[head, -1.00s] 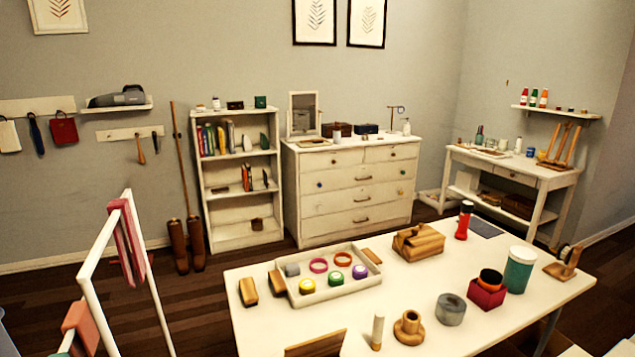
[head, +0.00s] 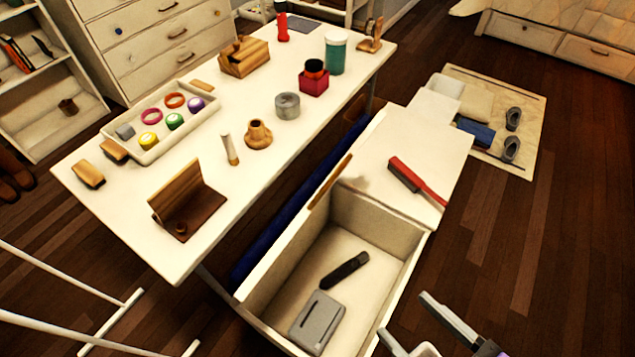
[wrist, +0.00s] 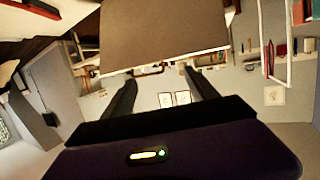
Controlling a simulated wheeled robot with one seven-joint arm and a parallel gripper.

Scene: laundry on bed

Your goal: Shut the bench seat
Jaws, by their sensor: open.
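The white bench (head: 400,285) stands beside the table, its near compartment uncovered. The seat lid (head: 290,240) stands raised and steeply tilted on the side towards the table, with a wooden strip (head: 330,182) at its top edge. Inside the compartment lie a grey box-like item (head: 317,320) and a dark, elongated item (head: 345,270). My gripper (head: 404,316) is at the bottom right of the head view, open, near the bench's right wall and apart from the lid. In the wrist view my gripper's (wrist: 160,76) dark fingers are spread with nothing visibly held between them.
A red brush-like item (head: 415,180) lies on the bench's covered far part. The white table (head: 200,240) along the left holds a tray (head: 190,145), a wooden holder (head: 185,205) and several small things. A rack (head: 100,315) stands at lower left. Dark floor is clear at right.

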